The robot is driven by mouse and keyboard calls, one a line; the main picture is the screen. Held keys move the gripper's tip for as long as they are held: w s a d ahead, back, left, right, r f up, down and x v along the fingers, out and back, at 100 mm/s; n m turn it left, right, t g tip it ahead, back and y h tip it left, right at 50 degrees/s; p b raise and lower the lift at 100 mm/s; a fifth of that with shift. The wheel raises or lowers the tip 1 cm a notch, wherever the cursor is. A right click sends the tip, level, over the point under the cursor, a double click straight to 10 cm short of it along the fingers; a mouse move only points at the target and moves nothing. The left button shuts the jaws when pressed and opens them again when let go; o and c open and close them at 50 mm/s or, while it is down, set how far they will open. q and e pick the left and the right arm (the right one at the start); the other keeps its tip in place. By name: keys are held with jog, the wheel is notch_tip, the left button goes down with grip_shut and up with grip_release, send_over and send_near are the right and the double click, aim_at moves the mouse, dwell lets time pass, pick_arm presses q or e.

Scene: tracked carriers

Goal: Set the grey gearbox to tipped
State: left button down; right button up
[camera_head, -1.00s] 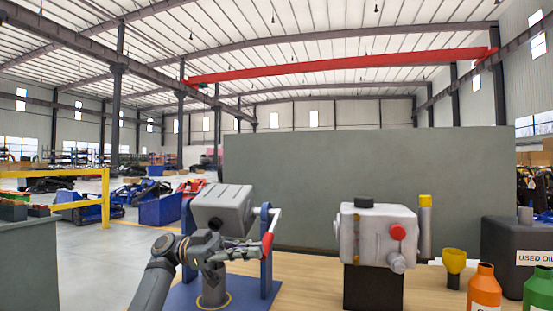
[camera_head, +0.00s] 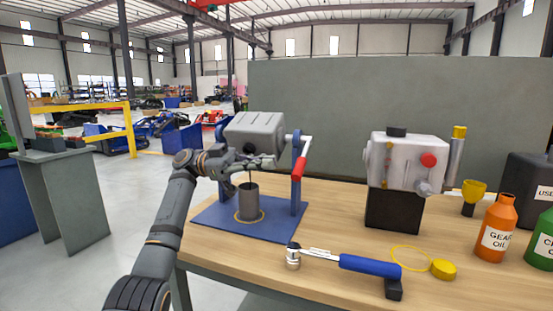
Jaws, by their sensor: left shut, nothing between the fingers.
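The grey gearbox (camera_head: 255,130) is a ribbed box held between the posts of a blue stand (camera_head: 210,218), over a grey cylindrical cup (camera_head: 248,203). It looks slightly tilted; its exact angle is hard to tell. A crank with a red grip (camera_head: 298,168) hangs down at the stand's right side. My left gripper (camera_head: 268,162) is shut and empty, in front of the gearbox's lower edge and left of the red grip, apart from it in the picture. It hides part of the gearbox's underside. My right gripper is not in view.
On the wooden bench a torque wrench (camera_head: 365,264) lies in front. A white-grey unit (camera_head: 408,160) on a black block stands right, with a yellow funnel (camera_head: 472,192), orange bottle (camera_head: 495,230) and green bottle (camera_head: 543,240) beyond. A grey panel (camera_head: 350,100) stands behind.

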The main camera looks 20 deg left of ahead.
pick_arm(q)
jog(key=a, duration=0.3)
jog(key=w+a, duration=0.1)
jog(key=shift+a+f+p, duration=0.35)
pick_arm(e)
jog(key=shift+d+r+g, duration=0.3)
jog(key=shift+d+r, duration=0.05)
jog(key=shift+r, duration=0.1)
